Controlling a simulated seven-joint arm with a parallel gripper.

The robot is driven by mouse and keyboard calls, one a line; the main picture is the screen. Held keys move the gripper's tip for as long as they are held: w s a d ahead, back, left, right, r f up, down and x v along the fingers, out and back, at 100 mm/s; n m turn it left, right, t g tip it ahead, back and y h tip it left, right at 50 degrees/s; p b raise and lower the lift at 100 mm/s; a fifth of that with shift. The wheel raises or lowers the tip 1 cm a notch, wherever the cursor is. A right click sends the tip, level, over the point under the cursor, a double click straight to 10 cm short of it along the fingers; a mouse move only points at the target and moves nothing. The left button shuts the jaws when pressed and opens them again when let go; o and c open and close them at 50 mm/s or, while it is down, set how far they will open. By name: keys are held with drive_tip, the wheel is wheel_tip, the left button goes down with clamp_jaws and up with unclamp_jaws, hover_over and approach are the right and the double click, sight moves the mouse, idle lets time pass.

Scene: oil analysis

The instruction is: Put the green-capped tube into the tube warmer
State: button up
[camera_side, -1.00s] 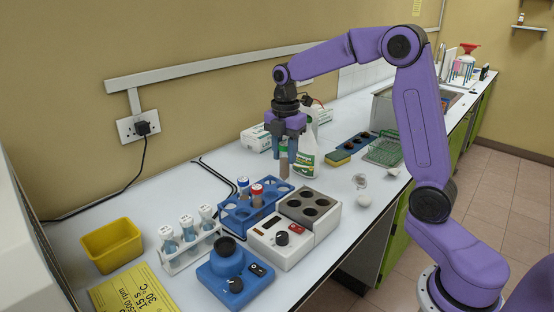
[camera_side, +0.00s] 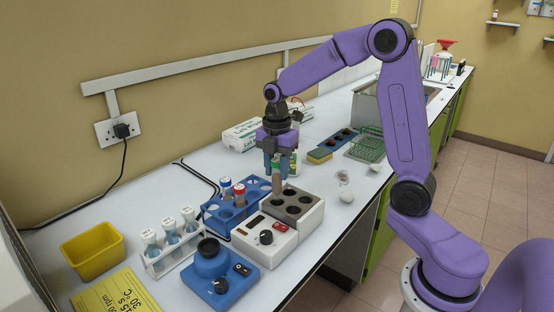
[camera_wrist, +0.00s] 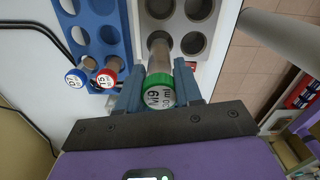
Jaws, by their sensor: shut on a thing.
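The green-capped tube (camera_side: 277,182) is upright between the fingers of my gripper (camera_side: 279,167), which is shut on it near the cap. The tube warmer (camera_side: 285,232) is a white unit with a grey block of several round holes, a dial and a red switch. The tube's lower end is at the warmer's back-left hole; I cannot tell how far it is inside. In the wrist view the green cap (camera_wrist: 159,92) is between my fingertips, and the tube's lower end lines up with a hole in the grey block (camera_wrist: 181,34).
A blue rack (camera_side: 214,216) beside the warmer holds a blue-capped and a red-capped tube. A blue dial device (camera_side: 218,272), a white rack of tubes (camera_side: 170,253) and a yellow bin (camera_side: 93,250) stand to the left.

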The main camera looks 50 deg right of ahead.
sight(277, 187)
drive_tip(key=shift+f, duration=3.15)
drive_tip(key=o, duration=1.1)
